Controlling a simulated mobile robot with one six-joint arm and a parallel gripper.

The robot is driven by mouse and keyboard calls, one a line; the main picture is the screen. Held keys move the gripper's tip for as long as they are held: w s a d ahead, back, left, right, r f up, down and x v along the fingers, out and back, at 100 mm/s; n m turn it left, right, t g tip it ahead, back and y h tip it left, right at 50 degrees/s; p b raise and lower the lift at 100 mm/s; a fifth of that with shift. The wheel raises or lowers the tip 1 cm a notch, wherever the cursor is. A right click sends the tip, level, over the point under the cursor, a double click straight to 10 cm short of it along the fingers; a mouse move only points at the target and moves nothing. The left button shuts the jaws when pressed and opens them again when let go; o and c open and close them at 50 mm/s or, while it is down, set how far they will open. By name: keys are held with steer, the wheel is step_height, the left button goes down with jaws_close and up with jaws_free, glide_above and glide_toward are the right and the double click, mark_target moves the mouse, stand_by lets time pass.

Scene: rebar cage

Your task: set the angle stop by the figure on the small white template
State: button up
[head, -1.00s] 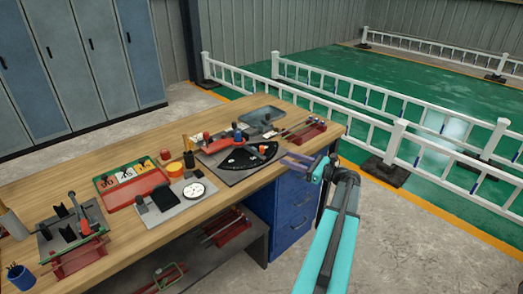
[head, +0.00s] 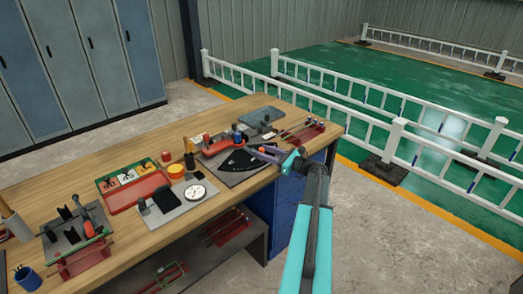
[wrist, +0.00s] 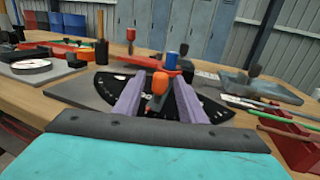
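The angle stop has a black fan-shaped scale (head: 238,162) with white marks on a grey plate, near the bench's right end. In the wrist view the scale (wrist: 190,106) spreads behind and beside my fingers. A blue knob (wrist: 171,61) stands beyond an orange-topped knob (wrist: 158,84) on a grey stem. My gripper (head: 265,151) is open over the scale. Its purple fingers show either side of the orange knob in the wrist view; contact cannot be told.
A round white dial (head: 196,192) on a grey plate and an orange cylinder (head: 175,170) stand left of the angle stop. A red rack (head: 303,131) with rods lies to its right, a grey tray (head: 260,116) behind. Bare wood runs along the bench's back.

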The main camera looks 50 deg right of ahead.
steer(key=shift+x, duration=0.75)
jaws_close()
steer(key=shift+s+f+h, duration=0.1)
steer(key=shift+s+h, duration=0.05)
steer(key=shift+h, duration=0.15)
steer(key=shift+a, duration=0.1)
